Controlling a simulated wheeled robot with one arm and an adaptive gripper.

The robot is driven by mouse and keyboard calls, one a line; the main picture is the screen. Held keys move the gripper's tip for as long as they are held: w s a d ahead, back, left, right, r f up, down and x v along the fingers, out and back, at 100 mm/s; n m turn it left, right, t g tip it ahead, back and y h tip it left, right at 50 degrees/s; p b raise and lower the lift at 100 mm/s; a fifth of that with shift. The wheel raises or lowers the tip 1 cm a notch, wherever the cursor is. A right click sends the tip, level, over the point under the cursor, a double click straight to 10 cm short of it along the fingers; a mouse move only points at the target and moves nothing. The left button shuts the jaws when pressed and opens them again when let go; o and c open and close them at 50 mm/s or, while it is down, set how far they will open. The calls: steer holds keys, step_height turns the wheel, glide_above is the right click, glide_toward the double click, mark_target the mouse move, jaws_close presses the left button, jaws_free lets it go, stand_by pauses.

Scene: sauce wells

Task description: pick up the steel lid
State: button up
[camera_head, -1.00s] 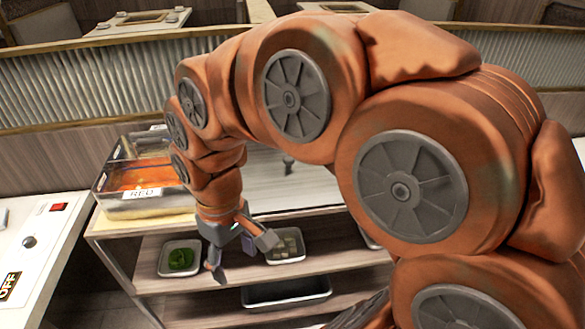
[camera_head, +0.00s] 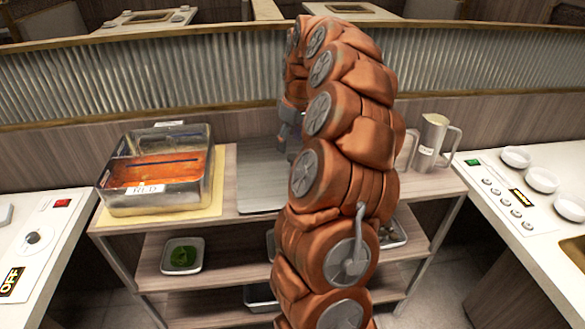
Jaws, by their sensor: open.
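A flat grey metal sheet, which looks like the steel lid (camera_head: 258,190), lies on the top of the wooden shelf unit. My arm hides its right side. My gripper (camera_head: 284,143) is above the far part of the sheet, partly hidden behind my arm links. It is open, and I see nothing held in it. I cannot tell its exact height above the sheet.
Steel pitchers (camera_head: 432,142) stand at right. A green-filled tray (camera_head: 183,256) is on the shelf below. A corrugated partition (camera_head: 200,80) runs behind.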

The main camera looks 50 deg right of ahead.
mark_target(293, 156)
steer(key=shift+s+d+f, duration=0.1)
steer(key=shift+d+f, duration=0.15)
steer(key=shift+d, duration=0.35)
steer(key=shift+s+d+f, duration=0.1)
steer(key=shift+d+f, duration=0.1)
steer(key=shift+d, duration=0.35)
steer(key=shift+w+f+p, duration=0.3)
steer(key=shift+f+p, duration=0.15)
steer(key=shift+f, duration=0.8)
steer(key=shift+w+f+p, duration=0.25)
steer(key=shift+f+p, duration=0.2)
steer(key=shift+f, duration=0.75)
steer(key=shift+w+f+p, duration=0.3)
steer(key=shift+f+p, duration=0.15)
steer(key=shift+f, duration=0.8)
jaws_close()
